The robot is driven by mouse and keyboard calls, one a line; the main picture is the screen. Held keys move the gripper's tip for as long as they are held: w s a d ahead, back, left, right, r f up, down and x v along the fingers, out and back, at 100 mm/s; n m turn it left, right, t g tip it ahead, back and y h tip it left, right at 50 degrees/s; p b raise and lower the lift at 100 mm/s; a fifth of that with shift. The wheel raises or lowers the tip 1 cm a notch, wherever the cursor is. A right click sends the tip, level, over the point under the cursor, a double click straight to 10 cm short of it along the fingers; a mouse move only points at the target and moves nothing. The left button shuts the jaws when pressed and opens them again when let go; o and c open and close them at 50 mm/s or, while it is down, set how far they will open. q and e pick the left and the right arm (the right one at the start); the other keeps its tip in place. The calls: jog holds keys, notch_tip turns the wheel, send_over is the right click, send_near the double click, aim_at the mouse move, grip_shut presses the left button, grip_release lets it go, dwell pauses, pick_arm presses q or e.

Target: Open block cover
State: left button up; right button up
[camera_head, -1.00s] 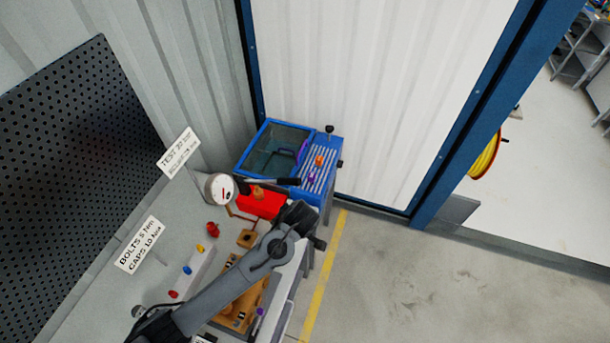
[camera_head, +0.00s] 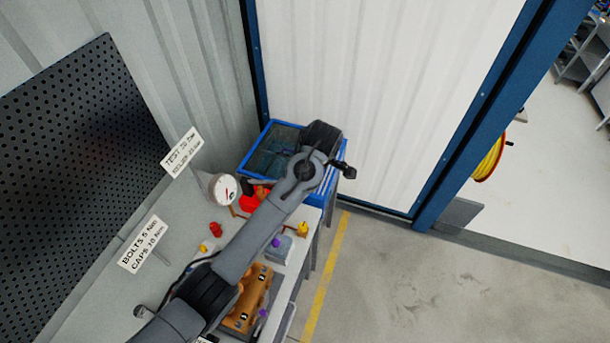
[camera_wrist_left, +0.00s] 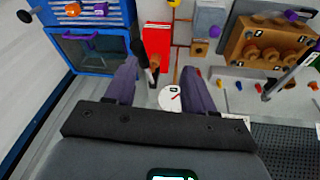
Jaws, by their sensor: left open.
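A tan block (camera_head: 246,298) with dark numbered labels lies on the bench, partly hidden by my left arm in the head view. It also shows in the wrist view (camera_wrist_left: 262,45), at the right. A grey block (camera_wrist_left: 209,18) with a purple knob stands beside it. I cannot tell which part is the block cover. My left gripper (camera_wrist_left: 160,68) is open, with nothing clearly held between its fingers. A red box (camera_wrist_left: 156,38) and a dark lever (camera_wrist_left: 138,45) show beyond and between its fingertips. In the head view the fingers are hidden. My right gripper is not in view.
A blue box with a clear lid (camera_wrist_left: 90,50) stands at the bench end, partly under my arm in the head view. A white gauge (camera_head: 223,188) stands near the red box. Small coloured knobs sit along the bench. Open floor (camera_head: 430,280) lies to the right.

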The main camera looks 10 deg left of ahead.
pick_arm(q)
jog(key=shift+w+d+r+g, duration=0.1)
jog(key=shift+w+d+g, duration=0.1)
jog(key=shift+w+g, duration=0.1)
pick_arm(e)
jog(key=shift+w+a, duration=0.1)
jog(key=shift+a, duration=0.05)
pick_arm(q)
jog(key=shift+d, duration=0.1)
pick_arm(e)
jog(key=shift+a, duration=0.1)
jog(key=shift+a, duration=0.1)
